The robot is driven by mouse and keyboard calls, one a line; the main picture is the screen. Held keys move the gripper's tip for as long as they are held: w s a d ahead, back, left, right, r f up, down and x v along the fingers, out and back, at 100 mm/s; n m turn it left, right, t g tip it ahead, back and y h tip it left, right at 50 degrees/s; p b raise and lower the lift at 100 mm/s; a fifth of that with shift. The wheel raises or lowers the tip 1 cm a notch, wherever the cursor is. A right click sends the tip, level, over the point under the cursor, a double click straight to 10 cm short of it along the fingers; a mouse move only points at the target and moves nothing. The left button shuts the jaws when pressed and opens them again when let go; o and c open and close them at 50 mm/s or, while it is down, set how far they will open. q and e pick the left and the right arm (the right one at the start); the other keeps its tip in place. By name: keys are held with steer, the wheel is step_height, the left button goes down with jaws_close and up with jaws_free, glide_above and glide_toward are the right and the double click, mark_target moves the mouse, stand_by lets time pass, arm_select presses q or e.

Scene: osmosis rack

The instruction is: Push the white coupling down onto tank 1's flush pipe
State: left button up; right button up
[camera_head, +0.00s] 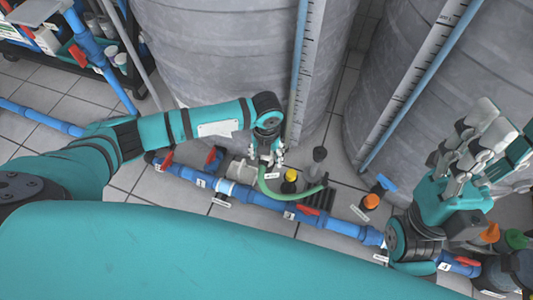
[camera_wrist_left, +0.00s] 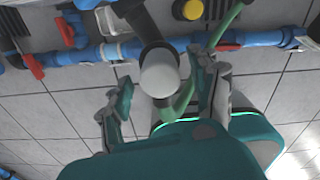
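In the left wrist view, a white round coupling (camera_wrist_left: 160,75) shows at the end of a dark grey pipe (camera_wrist_left: 138,20). I cannot tell how far down it sits. My left gripper (camera_wrist_left: 162,95) has one finger on each side of the white coupling, with gaps visible between. In the head view my left gripper (camera_head: 266,160) points down in front of the left tank (camera_head: 220,60); the coupling is not clear there. A green hose (camera_head: 305,191) curves beside it. My right gripper (camera_head: 490,135) is at the right with its fingers spread, seemingly empty.
A blue pipe (camera_head: 260,198) with red-handled valves runs along the floor. A yellow-capped fitting (camera_head: 290,176) and an orange-capped one (camera_head: 371,201) stand behind it. A dark grey part (camera_head: 319,154) stands nearby. The right tank (camera_head: 385,60) stands close. A shelf (camera_head: 65,55) is at upper left.

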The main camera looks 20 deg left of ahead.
arm_select(q)
step_height(320, 180, up, 12)
stand_by(0.7)
stand_by(0.4)
